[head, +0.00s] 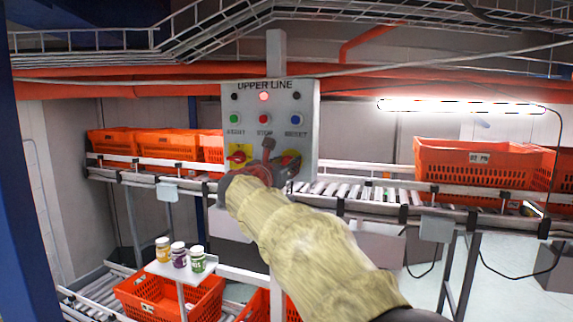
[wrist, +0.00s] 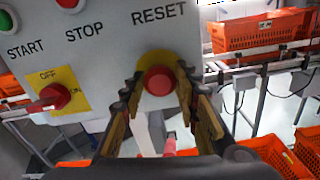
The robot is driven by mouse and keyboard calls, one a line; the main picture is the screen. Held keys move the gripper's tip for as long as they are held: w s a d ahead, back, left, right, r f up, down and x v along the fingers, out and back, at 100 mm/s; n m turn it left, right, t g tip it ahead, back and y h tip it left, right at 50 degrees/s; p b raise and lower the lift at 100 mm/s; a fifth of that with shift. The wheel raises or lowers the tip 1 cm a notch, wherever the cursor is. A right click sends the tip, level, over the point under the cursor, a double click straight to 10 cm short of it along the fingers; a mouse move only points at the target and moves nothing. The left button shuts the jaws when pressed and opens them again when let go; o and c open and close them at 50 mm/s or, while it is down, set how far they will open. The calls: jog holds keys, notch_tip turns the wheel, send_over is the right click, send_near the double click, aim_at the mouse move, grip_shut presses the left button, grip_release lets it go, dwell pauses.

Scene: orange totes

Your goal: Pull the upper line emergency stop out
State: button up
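The grey control panel (head: 270,120) labelled UPPER LINE hangs on a post. In the wrist view, the red emergency stop (wrist: 157,81) sits on a yellow plate (wrist: 152,56) under the word RESET. My gripper (wrist: 160,86) is open, with one finger to the left and one to the right of the red knob. Small gaps seem to show between the fingers and the knob; contact is hard to judge. In the head view, my gripper (head: 282,158) covers most of the emergency stop at the panel's lower right.
A red OFF/ON rotary switch (wrist: 54,97) sits left of the emergency stop. START, STOP and RESET buttons line the panel above, and a red lamp (head: 264,96) glows. Orange totes (head: 465,170) stand on the conveyor behind. Several jars (head: 179,254) stand on a small shelf below.

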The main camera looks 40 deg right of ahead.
jog(key=c, duration=0.6)
grip_shut()
jog(key=shift+a, duration=0.1)
jog(key=shift+s+a+f, duration=0.1)
jog(key=shift+s+a, duration=0.2)
jog(key=shift+a, duration=0.15)
jog(key=o, duration=0.8)
grip_release()
jog(key=shift+o, duration=1.1)
jog(key=shift+a, duration=0.15)
jog(key=shift+o, duration=0.9)
